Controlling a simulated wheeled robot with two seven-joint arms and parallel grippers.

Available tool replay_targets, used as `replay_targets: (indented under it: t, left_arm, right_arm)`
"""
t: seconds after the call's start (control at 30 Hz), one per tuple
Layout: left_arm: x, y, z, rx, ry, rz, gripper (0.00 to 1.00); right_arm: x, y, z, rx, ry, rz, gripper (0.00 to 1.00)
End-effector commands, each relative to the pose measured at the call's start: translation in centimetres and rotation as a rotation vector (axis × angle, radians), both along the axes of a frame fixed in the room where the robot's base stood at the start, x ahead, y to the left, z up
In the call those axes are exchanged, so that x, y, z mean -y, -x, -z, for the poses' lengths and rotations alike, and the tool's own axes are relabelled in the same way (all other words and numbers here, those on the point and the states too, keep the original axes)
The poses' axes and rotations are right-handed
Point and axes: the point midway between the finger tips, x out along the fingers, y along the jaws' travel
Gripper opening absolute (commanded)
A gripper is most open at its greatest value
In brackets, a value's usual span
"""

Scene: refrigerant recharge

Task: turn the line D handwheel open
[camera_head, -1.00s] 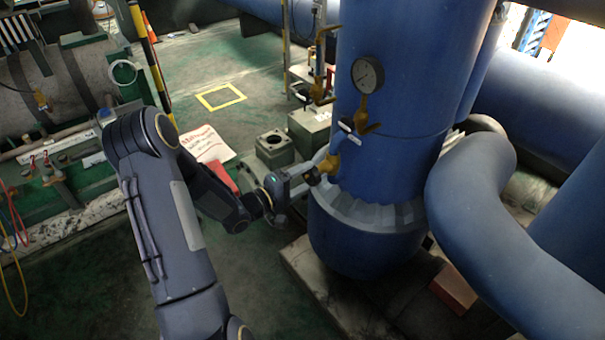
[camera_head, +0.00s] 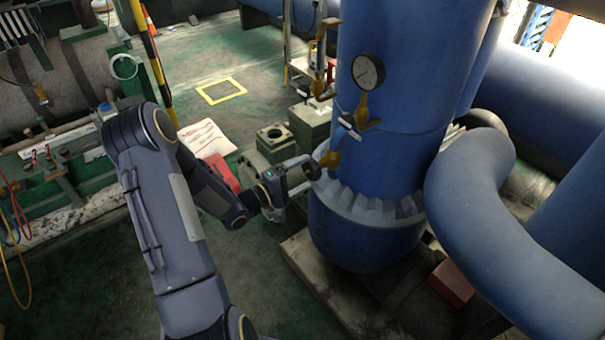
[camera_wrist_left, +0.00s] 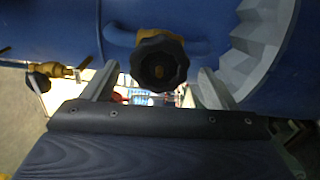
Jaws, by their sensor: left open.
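A black lobed handwheel (camera_wrist_left: 158,63) sits on a brass valve on the blue vessel; I can read no line label on it. In the head view, the dark handwheel (camera_head: 312,170) stands out from the brass valve body (camera_head: 330,159), low on the vessel's left side. My left gripper (camera_head: 298,181) is at the handwheel from the left. In the wrist view, the left gripper's fingers (camera_wrist_left: 157,86) are spread wide, one on each side of the wheel, with visible gaps. Nothing is gripped. My right gripper is not in view.
A thick blue curved pipe (camera_head: 490,240) lies to the right. Green blocks (camera_head: 273,145) and a red-and-white sign (camera_head: 206,139) are behind the gripper.

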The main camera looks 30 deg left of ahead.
Motion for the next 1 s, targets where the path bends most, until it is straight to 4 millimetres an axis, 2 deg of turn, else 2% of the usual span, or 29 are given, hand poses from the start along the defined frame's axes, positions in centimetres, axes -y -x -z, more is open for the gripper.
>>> replay_targets:
  t: [0.5, 0.87, 1.0]
  left_arm:
    - [-2.3, 5.4, -0.1, 0.000, 0.000, -0.003, 0.80]
    - [-2.4, 5.7, 0.0, 0.002, -0.002, 0.000, 0.80]
    - [-1.3, 4.9, 0.3, 0.045, -0.094, 0.029, 0.80]
  right_arm:
    - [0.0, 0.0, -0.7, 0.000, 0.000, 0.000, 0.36]
    - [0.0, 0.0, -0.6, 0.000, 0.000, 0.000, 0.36]
    - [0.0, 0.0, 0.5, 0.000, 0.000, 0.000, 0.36]
